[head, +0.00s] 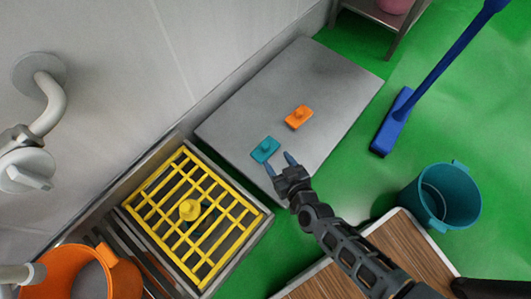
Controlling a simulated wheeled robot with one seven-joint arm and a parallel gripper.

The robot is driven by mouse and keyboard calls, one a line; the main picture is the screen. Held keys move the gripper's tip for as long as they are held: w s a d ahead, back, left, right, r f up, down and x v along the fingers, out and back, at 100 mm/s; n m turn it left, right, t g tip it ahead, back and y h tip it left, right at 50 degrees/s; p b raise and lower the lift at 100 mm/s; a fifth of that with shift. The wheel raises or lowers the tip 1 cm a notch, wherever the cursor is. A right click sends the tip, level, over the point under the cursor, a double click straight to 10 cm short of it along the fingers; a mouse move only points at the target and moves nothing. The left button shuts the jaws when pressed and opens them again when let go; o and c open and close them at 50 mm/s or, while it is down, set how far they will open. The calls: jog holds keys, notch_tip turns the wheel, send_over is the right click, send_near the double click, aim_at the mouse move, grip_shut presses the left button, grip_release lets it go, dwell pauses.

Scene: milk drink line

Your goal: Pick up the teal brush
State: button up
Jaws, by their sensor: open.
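The teal brush (264,150) is a small flat block with a knob on top. It lies on the grey metal surface (335,75) in the head view, near that surface's lower edge. My gripper (280,163) is open and empty, with its two fingertips just below and to the right of the teal brush. I cannot tell from this one view how high the fingertips are above the surface. No part of the brush appears gripped.
An orange brush (298,117) lies up and right of the teal one. A yellow grid (160,190) with a yellow knob sits at the lower left. A teal bucket (455,198), a blue broom (390,130) and an orange bucket (75,275) stand around. A pale wall (190,60) borders the left.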

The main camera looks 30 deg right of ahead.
aim_at(266, 145)
jog(key=b+x, duration=0.1)
jog(key=x, duration=0.2)
jog(key=b+x, duration=0.2)
jog(key=x, duration=0.1)
jog(key=shift+f, duration=0.3)
jog(key=shift+w+f, duration=0.15)
jog(key=shift+w, duration=0.55)
grip_shut()
